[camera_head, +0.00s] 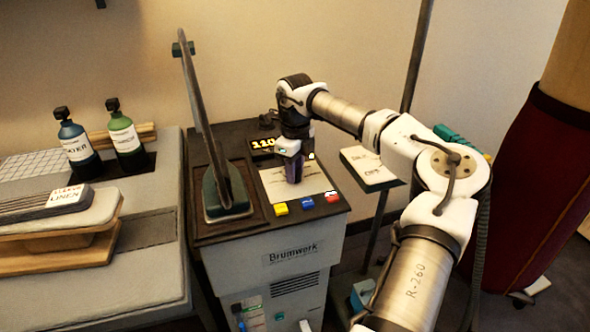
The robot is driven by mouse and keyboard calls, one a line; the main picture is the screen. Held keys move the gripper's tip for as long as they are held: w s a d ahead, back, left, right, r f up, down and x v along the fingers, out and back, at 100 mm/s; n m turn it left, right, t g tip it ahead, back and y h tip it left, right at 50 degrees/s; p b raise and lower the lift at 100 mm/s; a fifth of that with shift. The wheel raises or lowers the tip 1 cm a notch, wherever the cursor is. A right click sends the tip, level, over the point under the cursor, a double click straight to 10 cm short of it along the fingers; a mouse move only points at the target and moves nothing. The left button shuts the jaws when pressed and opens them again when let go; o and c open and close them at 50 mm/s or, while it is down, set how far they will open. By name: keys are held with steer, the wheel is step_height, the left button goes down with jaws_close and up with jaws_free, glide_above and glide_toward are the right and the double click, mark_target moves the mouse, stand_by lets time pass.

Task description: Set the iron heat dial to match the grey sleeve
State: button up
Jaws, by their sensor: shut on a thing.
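My gripper (293,178) points down over the pale control panel (272,190) on top of the Brumwerk iron station (265,275). Its fingers are shut at the panel. The heat dial is hidden by the gripper, so I cannot see its setting. A small display (263,144) behind the panel shows glowing digits, partly covered by my arm and hard to read. The grey sleeve (40,203) lies on a padded wooden board at the left. A white tag (68,194) on it appears to read "LINEN", with smaller red letters above.
Yellow (281,209), blue (307,202) and red (332,197) buttons line the panel's front edge. A tall iron (222,185) stands upright left of the panel. Two bottles (75,143) stand on the left table. A card on a stand (369,166) is at the right.

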steer(key=m, duration=0.5)
steer(key=shift+m+b, duration=0.3)
steer(key=shift+b, duration=0.05)
steer(key=m, duration=0.5)
steer(key=shift+b, duration=0.4)
steer(key=m+b, duration=0.1)
steer(key=m, duration=0.4)
steer(key=shift+m, duration=0.4)
steer(key=m+b, duration=0.1)
steer(key=m, duration=0.4)
steer(key=shift+m, duration=0.4)
steer(key=o, duration=1)
steer(key=shift+c, duration=0.2)
steer(key=shift+r, duration=0.1)
